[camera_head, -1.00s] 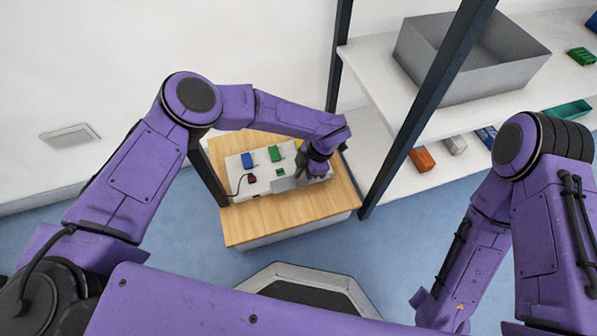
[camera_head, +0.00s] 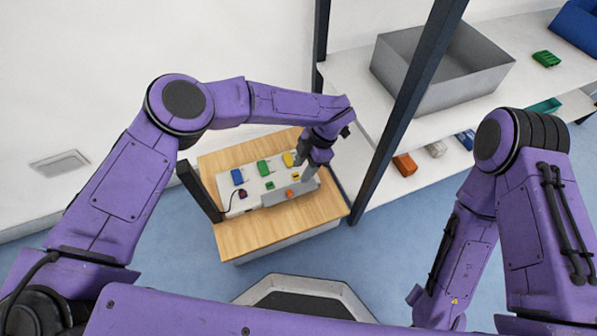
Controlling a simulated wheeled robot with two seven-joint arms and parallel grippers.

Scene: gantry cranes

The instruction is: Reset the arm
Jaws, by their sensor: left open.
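My left arm reaches in from the left and bends down over a wooden table. My left gripper (camera_head: 294,187) is open above the right part of a white board (camera_head: 230,205) with coloured blocks. A small orange piece (camera_head: 289,193) shows close to its fingers; I cannot tell whether they touch. No piece is visibly held. My right arm (camera_head: 470,240) hangs folded at the right, and its gripper is out of view.
The board bears blue (camera_head: 237,177), green (camera_head: 263,168) and yellow (camera_head: 288,159) blocks on the wooden table (camera_head: 250,235). Dark posts (camera_head: 405,110) of a shelf stand close right of the table. A grey bin (camera_head: 440,95) sits on the shelf. Blue floor is clear in front.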

